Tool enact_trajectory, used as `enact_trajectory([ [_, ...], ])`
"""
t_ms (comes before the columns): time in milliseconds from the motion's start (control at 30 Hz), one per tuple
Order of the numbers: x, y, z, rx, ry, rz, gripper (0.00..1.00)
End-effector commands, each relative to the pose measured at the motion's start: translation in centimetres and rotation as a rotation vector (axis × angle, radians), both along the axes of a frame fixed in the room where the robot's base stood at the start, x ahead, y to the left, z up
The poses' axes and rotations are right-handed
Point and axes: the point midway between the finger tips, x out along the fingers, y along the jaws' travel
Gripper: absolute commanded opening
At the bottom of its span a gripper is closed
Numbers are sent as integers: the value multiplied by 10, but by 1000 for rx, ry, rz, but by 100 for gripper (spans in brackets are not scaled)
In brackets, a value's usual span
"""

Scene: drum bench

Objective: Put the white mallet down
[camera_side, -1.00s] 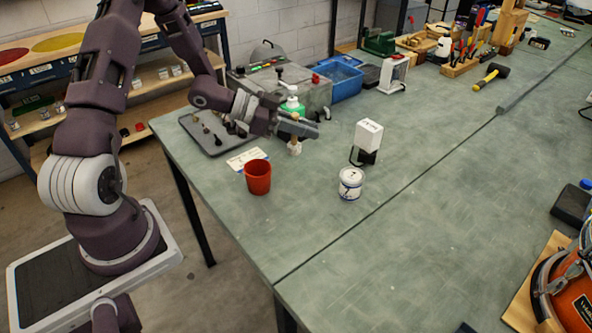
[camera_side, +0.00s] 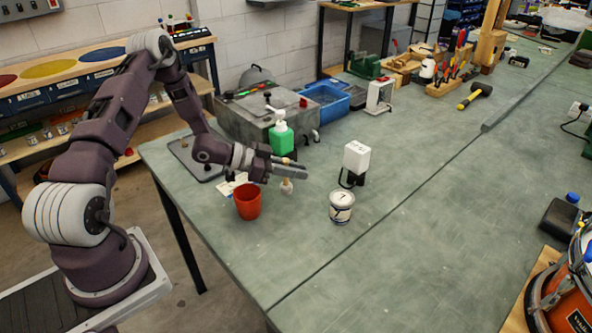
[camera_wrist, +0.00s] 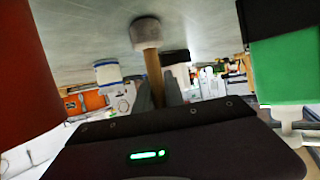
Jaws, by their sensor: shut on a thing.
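My gripper (camera_side: 296,172) is shut on the wooden handle of the white mallet. The mallet's pale head (camera_side: 286,188) hangs below the fingers, low over the green table, with the handle roughly upright. I cannot tell whether the head touches the table. In the wrist view the mallet head (camera_wrist: 146,31) is at the top, with its handle running down between the fingers (camera_wrist: 158,95). The fingers hide part of the handle.
A red cup (camera_side: 248,203) stands close to the left of the mallet. A green pump bottle (camera_side: 282,140) is just behind. A white can (camera_side: 341,207) and a white block on a dark base (camera_side: 356,158) stand to the right. Clear table (camera_side: 420,190) lies beyond them.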

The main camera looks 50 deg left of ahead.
Motion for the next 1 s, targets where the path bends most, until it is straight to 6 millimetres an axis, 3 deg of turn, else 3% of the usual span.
enact_trajectory([
  [33, 0, 0, -2, -1, 0, 0, 0],
  [67, 0, 0, -1, 0, 0, 0, 19],
  [133, 0, 0, -1, 0, 0, 0, 33],
  [167, 0, 0, -1, 0, 0, 0, 35],
  [533, -5, 4, 4, 1, 0, 3, 35],
  [800, -61, 39, 32, 2, 0, 5, 35],
  [1000, -89, 55, 45, 1, 0, 2, 35],
])
